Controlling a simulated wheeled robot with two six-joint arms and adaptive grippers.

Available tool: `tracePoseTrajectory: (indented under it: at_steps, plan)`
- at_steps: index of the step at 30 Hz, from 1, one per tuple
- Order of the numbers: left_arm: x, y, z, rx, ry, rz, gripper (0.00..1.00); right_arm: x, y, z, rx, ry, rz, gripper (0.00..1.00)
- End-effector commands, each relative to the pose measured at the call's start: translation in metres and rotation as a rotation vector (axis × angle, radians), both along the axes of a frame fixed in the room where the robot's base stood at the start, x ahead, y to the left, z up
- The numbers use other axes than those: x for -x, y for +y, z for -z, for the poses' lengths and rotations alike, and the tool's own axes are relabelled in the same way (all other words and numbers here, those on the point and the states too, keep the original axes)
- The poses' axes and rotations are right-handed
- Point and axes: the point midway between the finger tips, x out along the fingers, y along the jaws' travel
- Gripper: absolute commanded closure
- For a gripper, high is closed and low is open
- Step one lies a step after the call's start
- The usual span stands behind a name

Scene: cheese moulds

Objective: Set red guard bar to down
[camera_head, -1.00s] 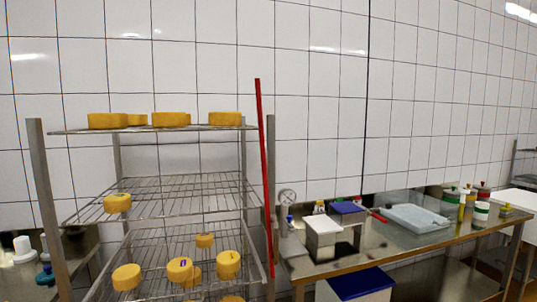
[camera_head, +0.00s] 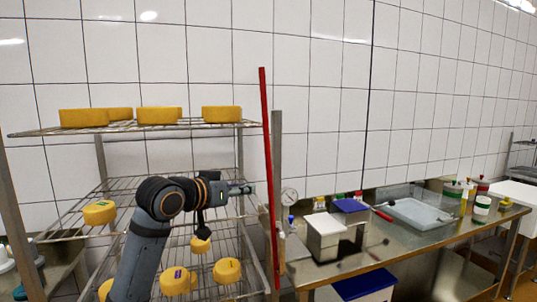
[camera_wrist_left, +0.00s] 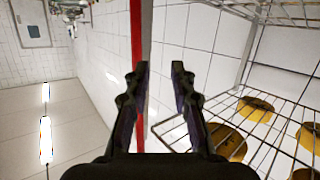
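The red guard bar (camera_head: 265,120) stands nearly upright, tilted slightly, along the right side of the wire rack in the head view. My left gripper (camera_head: 249,188) is just left of the bar at about its middle height. In the left wrist view, my left gripper (camera_wrist_left: 159,68) is open, with nothing between its fingers. There the red bar (camera_wrist_left: 136,30) runs beyond the left finger, which hides part of it. Whether the finger touches the bar I cannot tell. My right gripper is not in view.
The wire rack (camera_head: 120,127) holds several yellow cheeses (camera_head: 158,116) on its shelves. A steel table (camera_head: 400,247) to the right carries a scale-like box (camera_head: 323,230), a pale tray (camera_head: 418,213) and bottles. A blue-lidded bin (camera_head: 364,284) is below. The tiled wall stands behind.

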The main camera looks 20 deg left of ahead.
Motion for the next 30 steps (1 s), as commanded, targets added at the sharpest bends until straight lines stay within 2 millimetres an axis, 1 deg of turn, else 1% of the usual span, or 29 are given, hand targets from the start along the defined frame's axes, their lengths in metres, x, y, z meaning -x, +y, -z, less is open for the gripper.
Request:
tracePoseTrajectory:
  at_steps: [1, 3, 6, 7, 9, 11, 14, 16, 20, 24, 27, 30]
  plan:
    - [0.011, 0.001, -0.051, 0.007, -0.075, 0.017, 0.76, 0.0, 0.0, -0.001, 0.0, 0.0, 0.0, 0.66]
    - [0.027, 0.001, -0.099, 0.016, -0.146, 0.043, 0.76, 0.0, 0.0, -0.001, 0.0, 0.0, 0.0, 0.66]
    - [0.046, 0.001, -0.142, 0.026, -0.21, 0.068, 0.76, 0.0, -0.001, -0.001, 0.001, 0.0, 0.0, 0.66]
    - [0.05, 0.001, -0.149, 0.027, -0.22, 0.073, 0.76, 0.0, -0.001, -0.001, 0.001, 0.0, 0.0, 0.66]
    - [0.054, 0.0, -0.158, 0.029, -0.234, 0.08, 0.76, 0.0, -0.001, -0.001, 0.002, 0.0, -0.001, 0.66]
    - [0.055, 0.0, -0.16, 0.03, -0.236, 0.08, 0.76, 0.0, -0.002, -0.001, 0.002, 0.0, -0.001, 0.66]
    - [0.052, -0.001, -0.16, 0.032, -0.234, 0.083, 0.76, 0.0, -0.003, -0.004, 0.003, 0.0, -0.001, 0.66]
    - [0.045, -0.004, -0.162, 0.033, -0.235, 0.084, 0.76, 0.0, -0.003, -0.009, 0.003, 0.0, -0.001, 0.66]
    - [0.021, -0.015, -0.164, 0.035, -0.233, 0.085, 0.76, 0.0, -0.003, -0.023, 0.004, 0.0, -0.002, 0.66]
    - [-0.007, -0.026, -0.164, 0.035, -0.233, 0.084, 0.76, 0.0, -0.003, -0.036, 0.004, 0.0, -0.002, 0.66]
    - [-0.024, -0.033, -0.162, 0.033, -0.232, 0.083, 0.76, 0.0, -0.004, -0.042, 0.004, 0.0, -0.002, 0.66]
    - [-0.035, -0.037, -0.161, 0.033, -0.234, 0.082, 0.76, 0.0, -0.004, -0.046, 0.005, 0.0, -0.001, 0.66]
